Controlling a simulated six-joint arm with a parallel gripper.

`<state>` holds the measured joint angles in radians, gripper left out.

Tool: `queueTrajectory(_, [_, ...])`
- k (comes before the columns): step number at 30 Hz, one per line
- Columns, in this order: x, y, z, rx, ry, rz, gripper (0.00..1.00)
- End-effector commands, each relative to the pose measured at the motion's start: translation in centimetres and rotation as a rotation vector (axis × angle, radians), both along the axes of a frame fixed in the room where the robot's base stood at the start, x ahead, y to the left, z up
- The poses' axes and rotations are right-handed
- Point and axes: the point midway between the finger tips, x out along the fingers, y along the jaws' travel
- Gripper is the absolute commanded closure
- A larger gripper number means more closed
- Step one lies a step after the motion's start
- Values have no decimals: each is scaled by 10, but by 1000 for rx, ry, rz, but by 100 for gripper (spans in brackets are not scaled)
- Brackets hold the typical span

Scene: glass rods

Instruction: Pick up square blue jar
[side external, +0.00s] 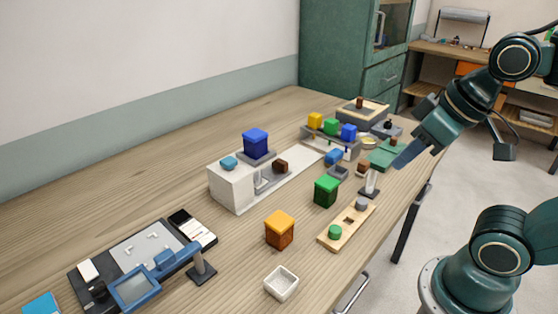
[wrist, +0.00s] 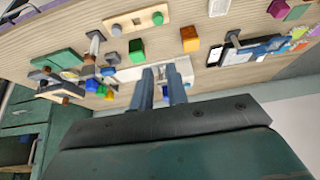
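The square blue jar (side external: 256,143) stands upright on a grey pad on top of a white stepped block (side external: 232,190), in the middle of the table. In the wrist view a small blue patch shows between my fingers; I cannot tell surely that it is this jar. My gripper (side external: 402,158) is in the air near the table's right edge, well to the right of the jar and apart from it. In the wrist view its two fingers (wrist: 160,70) stand apart with nothing held between them.
A green jar (side external: 326,191) and an orange jar (side external: 279,229) stand in front of the block. A rack with yellow, green and blue blocks (side external: 331,127) is behind right. A wooden strip (side external: 347,226) and white dish (side external: 281,283) are near the front edge. Bare table lies behind the block.

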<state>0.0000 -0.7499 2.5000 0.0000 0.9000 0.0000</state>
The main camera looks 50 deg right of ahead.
Motion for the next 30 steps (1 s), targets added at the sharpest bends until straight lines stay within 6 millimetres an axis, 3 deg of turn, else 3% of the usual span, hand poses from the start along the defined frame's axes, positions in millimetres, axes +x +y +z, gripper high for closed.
queueTrajectory(1, [0,0,0,0,0,0,74])
queueTrajectory(7, [0,0,0,0,0,0,35])
queueTrajectory(9, [0,0,0,0,0,0,27])
queueTrajectory(22, [6,0,6,11,7,-20,27])
queueTrajectory(30, [40,-1,33,71,53,-145,27])
